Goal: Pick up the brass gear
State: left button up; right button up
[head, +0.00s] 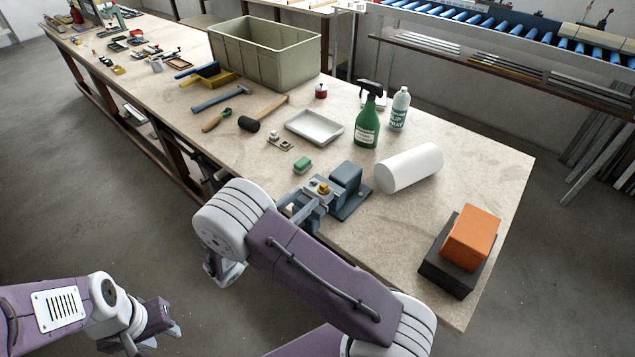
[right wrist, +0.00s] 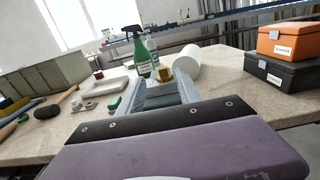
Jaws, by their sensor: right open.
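The brass gear (head: 323,188) is a small gold-coloured piece at the grey vise (head: 347,180) near the bench's front edge. It also shows in the right wrist view (right wrist: 165,74), straight ahead, beyond my right gripper. My right gripper (head: 309,209) is open, its light grey fingers reaching toward the vise just short of the gear. In the head view my forearm hides most of this gripper. Whether the fingers touch the vise cannot be told. My left gripper (head: 164,337) hangs low off the bench at the lower left, its fingertips apart and empty.
A green block (head: 302,165), white tray (head: 314,127), green spray bottle (head: 367,118) and white roll (head: 408,167) stand around the vise. An orange box (head: 471,238) sits on a black box (head: 440,268) at the right. A large bin (head: 264,53) stands farther back.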

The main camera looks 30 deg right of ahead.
aim_at(325, 184)
jog(key=p+x, duration=0.1)
jog(key=x, duration=0.2)
jog(key=shift+w+d, duration=0.25)
jog(key=shift+w, duration=0.05)
jog(key=shift+d, duration=0.15)
jog(key=x, duration=0.1)
jog(key=p+x, duration=0.1)
jog(key=x, duration=0.2)
jog(key=shift+s+d, duration=0.25)
jog(key=shift+d, duration=0.2)
jog(key=shift+w+d+f, duration=0.15)
pick_arm(q)
notch_tip(325, 184, up, 2)
jog(key=shift+r, duration=0.2)
pick_arm(e)
jog(key=c, duration=0.5)
grip_shut()
